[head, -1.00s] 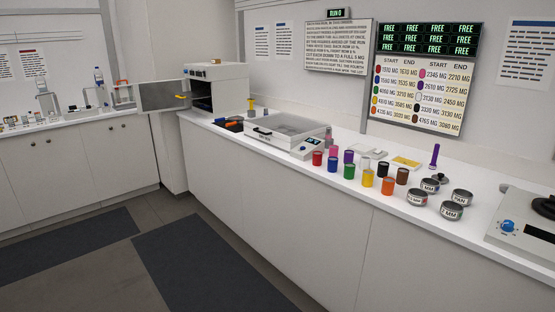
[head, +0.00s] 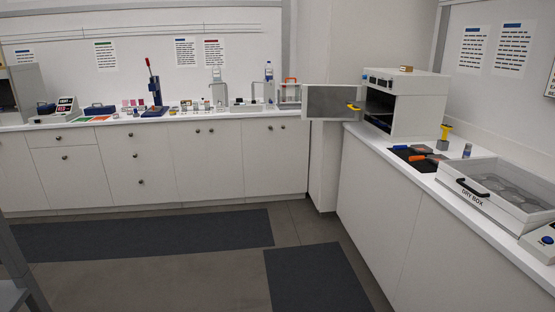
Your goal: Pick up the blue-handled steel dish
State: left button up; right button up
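A small blue handle-like piece (head: 400,148) shows at the black mat (head: 407,163) on the right counter, in front of the oven. Whether it belongs to a steel dish is too small to tell. An orange piece (head: 419,157) lies beside it on the mat. No steel dish shows clearly elsewhere. Neither of my grippers is in view.
The oven (head: 405,104) has its door (head: 331,102) swung open to the left. The dry box (head: 494,193) stands on the right counter. The far counter (head: 235,115) holds many small items. Dark floor mats (head: 150,235) lie on open floor.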

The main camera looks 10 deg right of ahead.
aim_at(420, 149)
jog(key=i+z, duration=0.1)
jog(key=i, duration=0.4)
jog(key=i+j+z, duration=0.15)
jog(key=i, duration=0.3)
jog(key=i+j+z, duration=0.1)
jog(key=i, duration=0.35)
